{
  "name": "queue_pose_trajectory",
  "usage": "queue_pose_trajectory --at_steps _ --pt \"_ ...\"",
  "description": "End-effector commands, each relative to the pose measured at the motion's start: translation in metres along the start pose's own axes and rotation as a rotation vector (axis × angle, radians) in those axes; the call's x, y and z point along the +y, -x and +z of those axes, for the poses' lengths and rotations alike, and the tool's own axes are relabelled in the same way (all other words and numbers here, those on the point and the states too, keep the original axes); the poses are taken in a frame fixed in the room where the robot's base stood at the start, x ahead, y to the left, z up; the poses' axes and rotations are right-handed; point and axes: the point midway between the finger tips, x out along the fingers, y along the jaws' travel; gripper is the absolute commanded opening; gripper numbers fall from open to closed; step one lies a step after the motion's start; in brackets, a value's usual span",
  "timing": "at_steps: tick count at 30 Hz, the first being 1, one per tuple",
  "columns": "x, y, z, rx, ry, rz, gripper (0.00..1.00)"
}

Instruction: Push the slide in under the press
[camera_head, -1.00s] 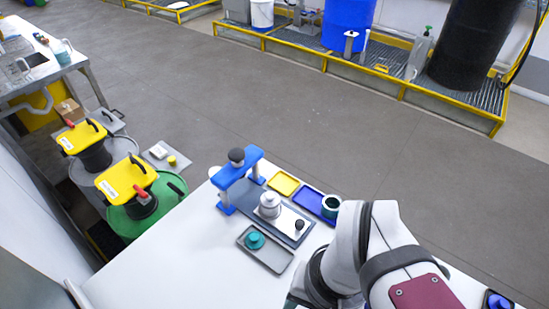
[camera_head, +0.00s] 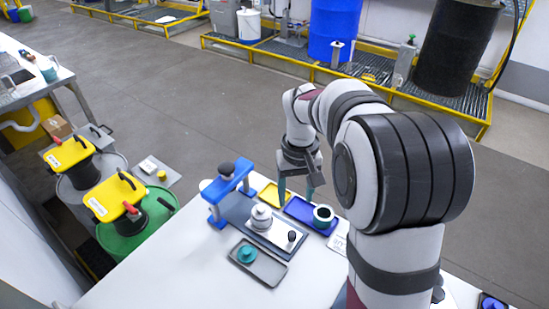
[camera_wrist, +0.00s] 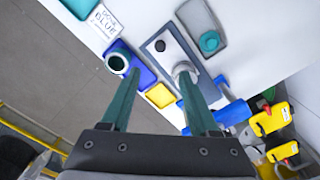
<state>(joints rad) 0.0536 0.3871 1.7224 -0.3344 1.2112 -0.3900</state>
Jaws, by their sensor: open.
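The slide is a silver plate (camera_head: 281,231) on a dark base, with a black knob (camera_head: 291,236) at its near right end. A white-silver round piece (camera_head: 261,217) sits on it. The blue press frame (camera_head: 229,192), with a dark ball on top, stands at the far left end of the base. The round piece is in front of the press, not beneath it. My gripper (camera_head: 296,190) is open and empty above the trays behind the slide. In the wrist view, the black knob (camera_wrist: 160,45) shows between and beyond the open fingertips (camera_wrist: 160,74).
A grey tray (camera_head: 272,272) with a teal piece lies in front of the base. Drums with yellow lids stand left. The table front is clear.

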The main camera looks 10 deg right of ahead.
Motion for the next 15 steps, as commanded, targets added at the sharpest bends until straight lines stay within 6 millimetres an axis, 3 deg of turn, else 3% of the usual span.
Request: queue_pose_trajectory --at_steps 15 --pt "0.0 -0.132 0.002 -0.005 -0.004 -0.001 0.61"
